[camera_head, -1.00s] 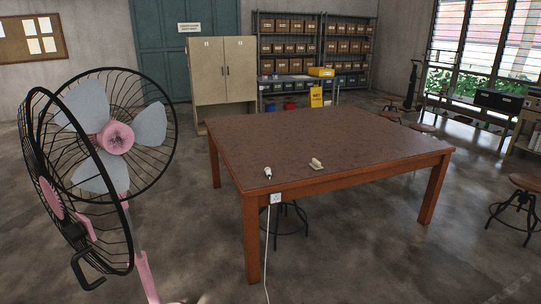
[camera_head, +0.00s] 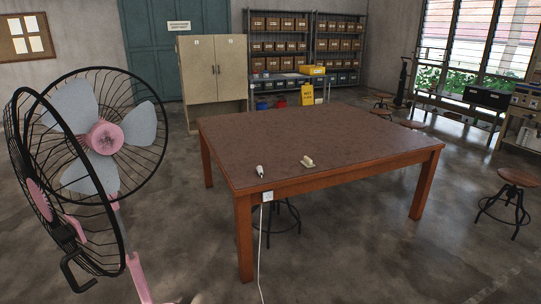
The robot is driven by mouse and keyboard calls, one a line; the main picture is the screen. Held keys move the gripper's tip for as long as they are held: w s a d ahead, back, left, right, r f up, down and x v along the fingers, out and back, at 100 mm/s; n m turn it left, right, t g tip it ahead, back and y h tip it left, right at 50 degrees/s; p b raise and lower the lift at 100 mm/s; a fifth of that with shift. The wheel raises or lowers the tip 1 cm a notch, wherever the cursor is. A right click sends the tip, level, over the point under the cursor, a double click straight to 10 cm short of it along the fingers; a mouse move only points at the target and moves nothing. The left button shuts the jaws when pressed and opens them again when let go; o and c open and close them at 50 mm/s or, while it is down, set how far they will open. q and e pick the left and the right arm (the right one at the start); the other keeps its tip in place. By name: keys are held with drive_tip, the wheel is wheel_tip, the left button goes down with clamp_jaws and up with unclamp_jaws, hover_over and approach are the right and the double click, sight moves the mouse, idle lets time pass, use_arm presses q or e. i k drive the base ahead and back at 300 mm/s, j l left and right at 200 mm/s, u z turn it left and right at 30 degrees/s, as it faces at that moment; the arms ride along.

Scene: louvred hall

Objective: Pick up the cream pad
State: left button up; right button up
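A small cream thing (camera_head: 308,162), which looks like the cream pad with a raised grip, lies on the brown table (camera_head: 350,140) near its front edge. It is too small to make out in detail. A small white object with a dark tip (camera_head: 260,171) lies to its left, close to the same edge. Neither of my grippers shows in the head view.
A pink and black fan (camera_head: 105,137) stands at the left front, close by. A white cord (camera_head: 261,240) hangs from a socket (camera_head: 267,196) on the table's front. Stools (camera_head: 518,178) stand at right and under the table. Floor between the fan and table is clear.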

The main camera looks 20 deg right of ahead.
sight(307, 162)
drive_tip(key=i+l, duration=0.4)
drive_tip(key=i, duration=0.2)
drive_tip(key=i+l, duration=0.4)
drive_tip(key=i, duration=0.2)
